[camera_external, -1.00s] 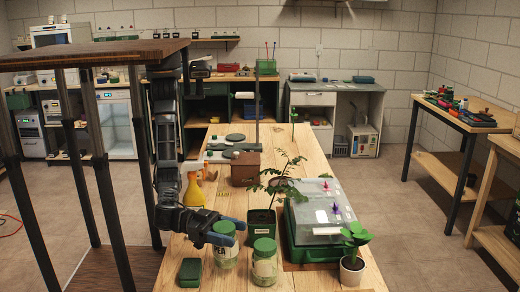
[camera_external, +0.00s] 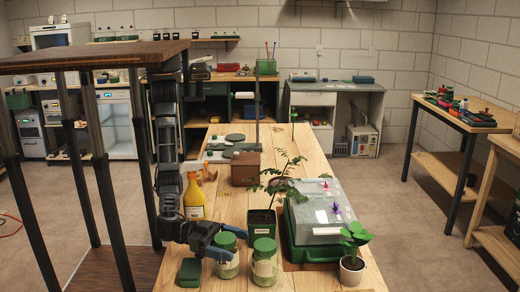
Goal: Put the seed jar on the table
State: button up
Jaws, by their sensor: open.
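Two glass jars with green lids stand on the wooden table (camera_external: 176,278) near its front edge. The left jar (camera_external: 228,269) is close to my gripper; the right jar (camera_external: 265,270) stands beside it, apart from my gripper. I cannot tell from the labels which is the seed jar. My gripper (camera_external: 228,242) is open, low over the table, with its blue fingers at the left jar's upper part and lid. One finger shows on the far side and one on the near side. Part of that jar is hidden by the near finger; I cannot tell whether they touch.
A small green box (camera_external: 190,271) lies left of the left jar. A yellow bottle (camera_external: 195,202) stands behind my gripper.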

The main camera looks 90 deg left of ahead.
jog(key=shift+s+a+r, duration=0.1)
jog(key=shift+s, duration=0.25)
jog(key=p+v, duration=0.2)
jog(key=v, duration=0.9)
